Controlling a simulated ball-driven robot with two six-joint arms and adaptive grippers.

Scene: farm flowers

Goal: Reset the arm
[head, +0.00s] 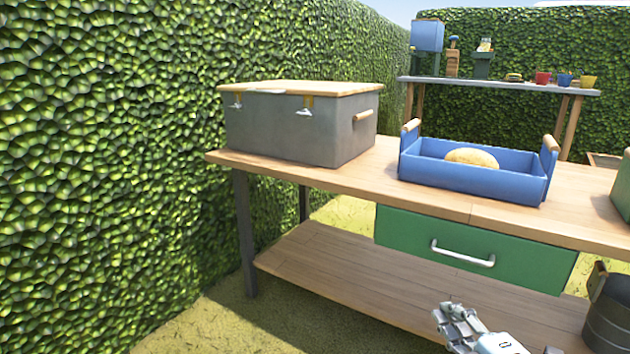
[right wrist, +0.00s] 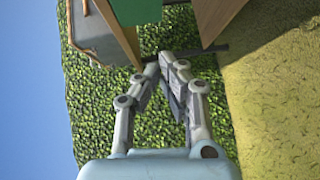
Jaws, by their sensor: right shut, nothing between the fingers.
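My right gripper (head: 449,312) shows at the bottom of the head view, in front of the workbench and below the green drawer (head: 470,250). In the right wrist view its fingers (right wrist: 160,66) come together at the tips, with nothing between them. The gripper is apart from the bench in the head view. My left gripper is in neither view.
The wooden workbench (head: 300,165) carries a grey lidded box (head: 290,128) and a blue tray (head: 470,180) holding a yellow rounded object (head: 472,157). A dark bucket (head: 608,315) stands at the right. A hedge (head: 110,150) lines the left. Grass (head: 215,325) in front is clear.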

